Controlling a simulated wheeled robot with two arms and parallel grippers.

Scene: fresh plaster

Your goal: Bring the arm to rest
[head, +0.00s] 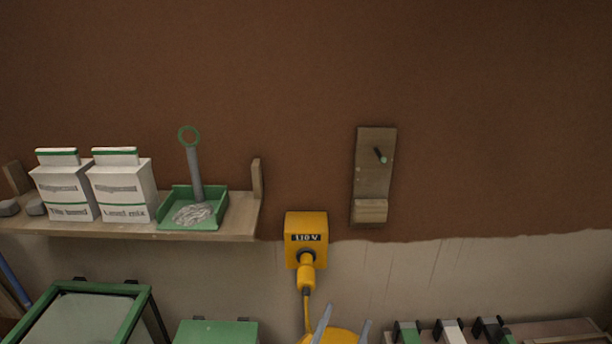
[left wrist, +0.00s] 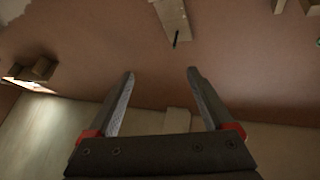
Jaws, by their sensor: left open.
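My left gripper (head: 344,322) shows at the bottom edge of the head view, only its two grey fingers, pointing up and apart. In the left wrist view the left gripper (left wrist: 160,72) is open, with nothing between its fingers. The rest of the left arm is out of the head view. My right gripper is in neither view.
A wooden wall bracket (head: 376,165) with a peg hangs on brown plaster. A yellow socket box (head: 306,226) has a plug and cable below. A shelf (head: 130,230) holds two white cartons (head: 122,190) and a green tray (head: 222,212). Dark-and-green clamps (head: 408,332) stand lower right.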

